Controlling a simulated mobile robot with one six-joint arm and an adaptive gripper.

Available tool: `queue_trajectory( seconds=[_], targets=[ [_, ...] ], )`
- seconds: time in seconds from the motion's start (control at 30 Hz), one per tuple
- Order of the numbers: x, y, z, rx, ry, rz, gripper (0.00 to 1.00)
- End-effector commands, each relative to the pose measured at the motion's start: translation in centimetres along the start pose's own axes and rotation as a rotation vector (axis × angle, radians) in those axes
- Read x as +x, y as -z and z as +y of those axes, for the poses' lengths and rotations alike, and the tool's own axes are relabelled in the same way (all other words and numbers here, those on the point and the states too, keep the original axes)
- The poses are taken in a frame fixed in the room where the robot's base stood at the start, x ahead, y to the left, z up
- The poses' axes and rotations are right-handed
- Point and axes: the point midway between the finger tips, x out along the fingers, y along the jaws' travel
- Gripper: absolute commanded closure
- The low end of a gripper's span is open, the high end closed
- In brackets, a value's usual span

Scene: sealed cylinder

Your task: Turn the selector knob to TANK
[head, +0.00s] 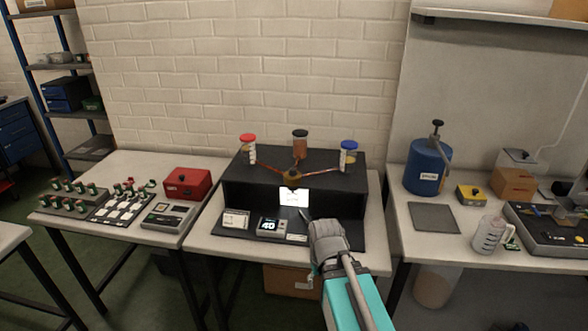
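A small brown and black fitting (292,175) sits at the front top edge of the black stand (232,185), where thin tubes meet. It may be the selector knob, but its pointer and any TANK label are too small to read. A bright white panel (294,196) is just below it. My gripper (306,214) reaches in from the lower right and sits in front of the stand, below and slightly right of the fitting. It appears apart from the fitting. Its fingers are mostly hidden behind its own grey body, so I cannot see their opening.
Containers with red (248,138), black (300,133) and blue (349,145) lids stand on the black stand. A blue tank (427,168) stands on the right table; a red box (187,183) is left.

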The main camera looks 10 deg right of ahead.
Motion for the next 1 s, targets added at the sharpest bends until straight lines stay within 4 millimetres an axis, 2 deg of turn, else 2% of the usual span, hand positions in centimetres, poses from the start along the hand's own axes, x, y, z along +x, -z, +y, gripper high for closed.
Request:
queue_trajectory(
  seconds=[0.17, 0.37, 0.47, 0.57, 1.0],
  targets=[
    [-0.9, 1.5, 0.0, -0.004, 0.0, 0.0, 0.24],
    [-3.4, 6.0, 0.0, -0.016, 0.0, 0.0, 0.24],
    [-5.2, 9.3, 0.0, -0.025, 0.0, 0.0, 0.24],
    [-7.2, 13.0, -1.2, -0.037, 0.0, 0.0, 0.24],
    [-15.9, 29.8, -1.1, -0.09, 0.001, 0.0, 0.24]
  ],
)
